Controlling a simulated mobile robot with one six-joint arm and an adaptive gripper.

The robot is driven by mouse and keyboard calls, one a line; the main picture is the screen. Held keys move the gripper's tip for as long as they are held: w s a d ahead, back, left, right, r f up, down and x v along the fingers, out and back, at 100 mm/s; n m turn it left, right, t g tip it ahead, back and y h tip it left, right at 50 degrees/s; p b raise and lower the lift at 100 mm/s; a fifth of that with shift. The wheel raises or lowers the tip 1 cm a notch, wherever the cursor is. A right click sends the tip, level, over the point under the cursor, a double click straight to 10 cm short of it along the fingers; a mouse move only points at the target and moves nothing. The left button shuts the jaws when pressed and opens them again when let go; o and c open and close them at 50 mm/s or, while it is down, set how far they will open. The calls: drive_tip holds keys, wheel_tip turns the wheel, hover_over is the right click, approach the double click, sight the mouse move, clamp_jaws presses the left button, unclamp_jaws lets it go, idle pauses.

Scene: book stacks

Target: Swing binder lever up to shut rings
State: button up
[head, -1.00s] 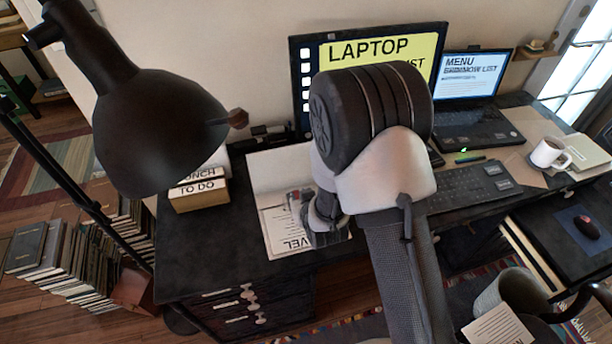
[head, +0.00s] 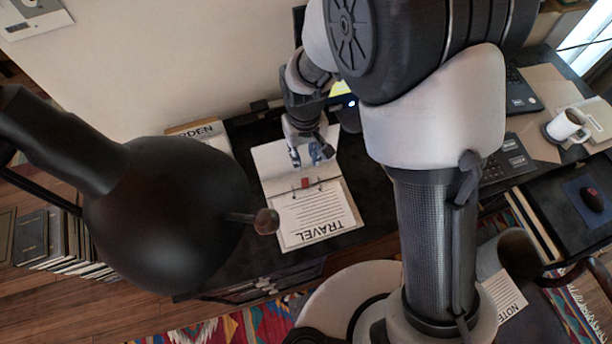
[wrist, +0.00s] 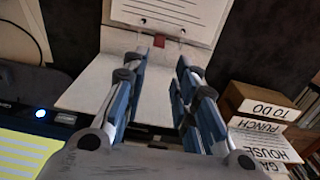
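The binder (head: 315,210) lies open on the dark desk, its page printed TRAVEL. A small red lever (head: 305,183) sits at its middle between two small rings; the lever also shows in the wrist view (wrist: 158,42), top centre. Whether the rings are open is too small to tell. My gripper (head: 312,158) is over the binder's blank white cover half (head: 275,158), on the far side of the lever. In the wrist view my gripper (wrist: 166,62) has its two blue-and-grey fingers apart with nothing between them. The fingertips point toward the lever, which appears just beyond them.
A black lamp (head: 165,205) fills the left foreground in the head view. Boxes labelled TO DO (wrist: 262,105) stand close to the right finger in the wrist view. A mug (head: 566,124) and a keyboard (head: 503,160) are at the right.

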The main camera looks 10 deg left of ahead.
sight(305, 182)
wheel_tip(305, 182, down, 14)
drive_tip(key=b, duration=0.4)
drive_tip(key=shift+w+f, duration=0.1)
drive_tip(key=shift+f, duration=0.1)
drive_tip(key=shift+c, duration=0.4)
clamp_jaws()
